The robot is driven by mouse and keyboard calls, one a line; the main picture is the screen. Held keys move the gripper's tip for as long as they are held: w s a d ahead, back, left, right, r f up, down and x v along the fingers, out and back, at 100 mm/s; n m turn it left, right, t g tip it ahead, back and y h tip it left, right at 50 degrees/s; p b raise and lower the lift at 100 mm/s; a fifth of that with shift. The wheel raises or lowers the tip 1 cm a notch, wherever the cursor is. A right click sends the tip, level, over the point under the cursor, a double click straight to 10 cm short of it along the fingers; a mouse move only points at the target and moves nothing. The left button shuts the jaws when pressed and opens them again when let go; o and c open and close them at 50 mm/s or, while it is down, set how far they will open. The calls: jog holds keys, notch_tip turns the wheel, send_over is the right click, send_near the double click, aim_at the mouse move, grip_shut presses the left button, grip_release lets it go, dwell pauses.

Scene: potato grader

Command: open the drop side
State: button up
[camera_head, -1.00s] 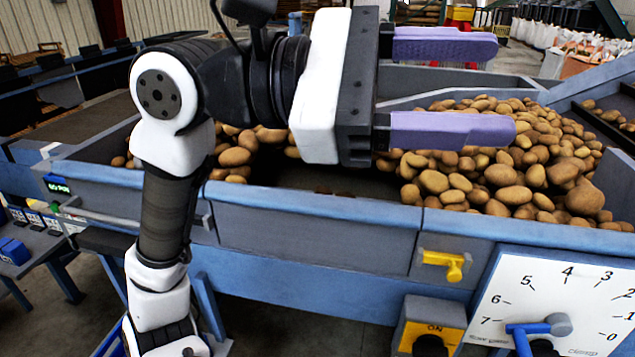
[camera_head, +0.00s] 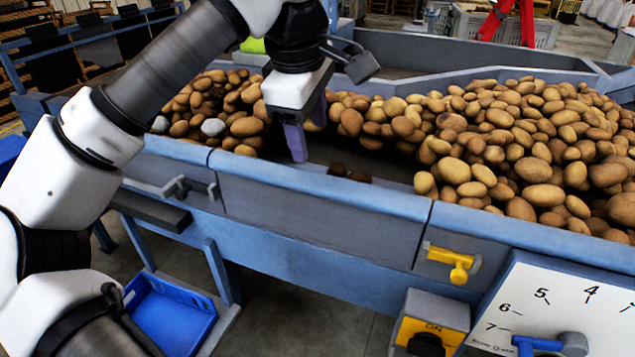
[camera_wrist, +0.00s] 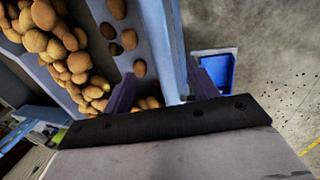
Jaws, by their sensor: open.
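The drop side appears to be the grey panel (camera_head: 310,212) with a blue top rim in the near wall of the potato trough; it stands upright. A yellow latch (camera_head: 455,262) sits at its right, and a grey bar handle (camera_head: 172,187) at its left. My gripper (camera_head: 307,128) points down by the panel's rim, its purple fingers apart and empty. In the wrist view my gripper (camera_wrist: 162,88) has one finger on the trough side of the blue rim (camera_wrist: 166,45) and one on the outer side. I cannot tell whether either finger touches it.
Potatoes (camera_head: 530,150) fill the trough right and left, with a mostly bare floor behind the panel. A dial board (camera_head: 560,310) and a yellow switch box (camera_head: 430,325) stand at lower right. A blue bin (camera_head: 172,312) is below left.

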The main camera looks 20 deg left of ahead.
aim_at(317, 178)
jog(key=b+x, duration=0.7)
jog(key=x, duration=0.4)
jog(key=shift+w+d+f, duration=0.1)
jog(key=shift+f, duration=0.15)
grip_shut()
